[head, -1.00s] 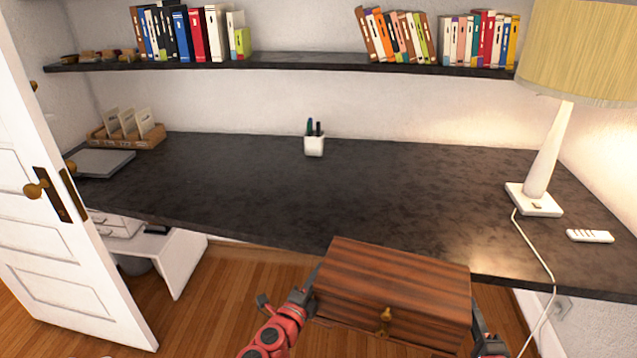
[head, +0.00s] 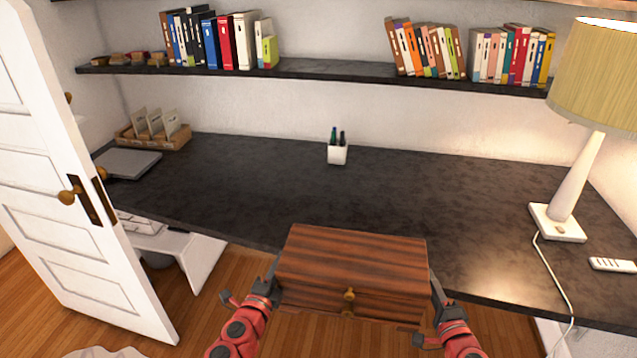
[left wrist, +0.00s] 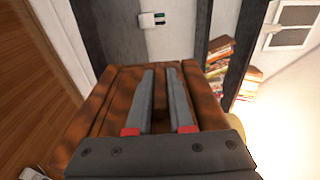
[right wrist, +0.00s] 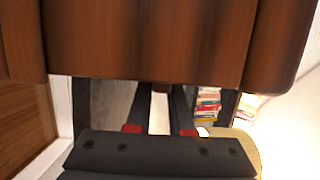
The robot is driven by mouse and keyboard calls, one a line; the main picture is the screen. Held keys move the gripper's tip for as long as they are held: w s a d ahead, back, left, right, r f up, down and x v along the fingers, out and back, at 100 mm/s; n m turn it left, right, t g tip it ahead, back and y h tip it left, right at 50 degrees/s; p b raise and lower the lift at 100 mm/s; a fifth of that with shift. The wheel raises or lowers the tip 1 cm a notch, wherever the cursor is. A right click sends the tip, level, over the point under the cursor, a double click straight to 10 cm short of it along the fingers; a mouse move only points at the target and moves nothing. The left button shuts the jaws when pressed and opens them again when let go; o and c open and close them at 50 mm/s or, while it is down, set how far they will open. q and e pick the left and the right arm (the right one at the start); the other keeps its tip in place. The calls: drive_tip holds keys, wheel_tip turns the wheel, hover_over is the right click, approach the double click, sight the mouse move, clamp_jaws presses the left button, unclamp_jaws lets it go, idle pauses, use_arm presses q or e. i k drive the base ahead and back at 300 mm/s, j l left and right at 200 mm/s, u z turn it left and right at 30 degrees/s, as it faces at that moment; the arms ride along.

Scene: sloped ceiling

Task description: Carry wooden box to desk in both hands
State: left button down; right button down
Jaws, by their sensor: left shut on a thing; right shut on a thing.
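The wooden box (head: 352,252), reddish-brown with a small brass knob on its front, is held level between my two grippers. In the head view it overlaps the front edge of the dark desk (head: 240,185); I cannot tell its height above the top. My left gripper (head: 272,280) is shut on the box's left side, and its fingers (left wrist: 160,105) lie against the wood in the left wrist view. My right gripper (head: 435,290) is shut on the right side. In the right wrist view the box (right wrist: 150,40) hides the fingertips.
The desk's middle is clear. A white pen cup (head: 337,154) stands toward the back. A lamp (head: 560,225) with a cord and a white remote (head: 612,264) are at the right. A laptop (head: 128,163) and a card tray (head: 150,142) are at the left. A shelf (head: 330,77) hangs above, and a white door (head: 70,190) stands open.

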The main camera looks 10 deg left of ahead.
sight(373, 210)
drive_tip(key=i+l, duration=0.1)
drive_tip(key=i, duration=0.6)
drive_tip(key=i+l, duration=0.15)
drive_tip(key=i, duration=0.5)
